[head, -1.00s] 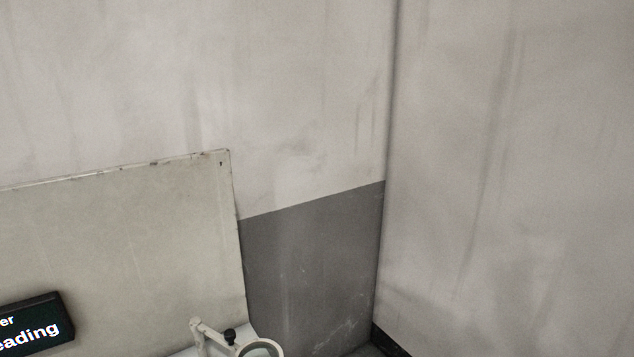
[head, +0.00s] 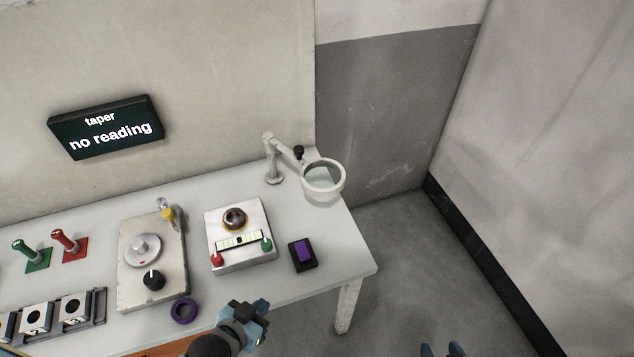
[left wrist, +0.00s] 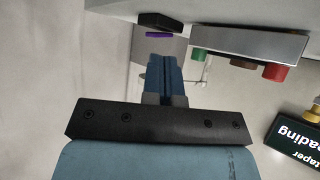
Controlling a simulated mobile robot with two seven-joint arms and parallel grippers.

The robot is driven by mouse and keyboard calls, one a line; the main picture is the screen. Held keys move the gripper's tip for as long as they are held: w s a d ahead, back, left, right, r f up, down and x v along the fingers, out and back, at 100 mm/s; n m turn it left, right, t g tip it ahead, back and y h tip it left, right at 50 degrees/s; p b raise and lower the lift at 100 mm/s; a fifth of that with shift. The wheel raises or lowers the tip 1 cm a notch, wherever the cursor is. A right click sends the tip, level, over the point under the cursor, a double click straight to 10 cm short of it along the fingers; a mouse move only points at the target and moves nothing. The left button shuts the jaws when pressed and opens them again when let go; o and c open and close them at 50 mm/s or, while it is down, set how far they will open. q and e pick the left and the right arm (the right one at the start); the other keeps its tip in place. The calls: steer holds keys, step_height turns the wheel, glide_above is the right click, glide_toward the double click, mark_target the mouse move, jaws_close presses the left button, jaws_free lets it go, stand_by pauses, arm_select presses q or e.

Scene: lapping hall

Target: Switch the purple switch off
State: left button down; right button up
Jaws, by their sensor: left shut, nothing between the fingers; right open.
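The purple switch (head: 303,252) is a purple rocker in a black housing. It sits on the grey table near its right end in the head view. I cannot tell which way the rocker is set. It also shows near the top of the left wrist view (left wrist: 160,36), beyond my fingers. My left gripper (head: 255,308) is shut and empty, at the table's front edge, in front and to the left of the switch and apart from it. Its closed blue fingers fill the middle of the left wrist view (left wrist: 165,75). My right gripper (head: 441,350) is open at the bottom edge, right of the table.
Left of the switch stands a silver box (head: 240,260) with red and green knobs. A magnifier (head: 323,177) stands behind it. A purple ring (head: 184,311) and a dial plate (head: 135,285) lie further left. A display (head: 106,128) reads "taper no reading". Floor right of the table is clear.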

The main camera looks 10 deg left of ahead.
arm_select(q)
steer(key=w+d+r+m+g+h, duration=0.2)
steer(key=w+d+m+g+h, duration=0.15)
steer(key=w+d+m, duration=0.5)
step_height(320, 180, up, 10)
steer(key=m+g+y+b, duration=0.2)
steer(key=m+g+y, duration=0.3)
steer(key=m+g, duration=0.95)
glide_above(303, 256)
steer(key=w+a, duration=0.3)
steer(key=w, duration=0.1)
steer(key=m+t, duration=0.3)
steer(key=shift+w+t+h, duration=0.2)
steer(key=shift+t+h, duration=0.05)
steer(key=shift+t, duration=0.05)
steer(key=x, duration=0.4)
steer(key=p+x, duration=0.1)
steer(key=x, duration=0.4)
steer(key=p+x, duration=0.1)
steer(key=x, duration=0.3)
steer(key=shift+w+f, duration=0.25)
steer(key=shift+f, duration=0.3)
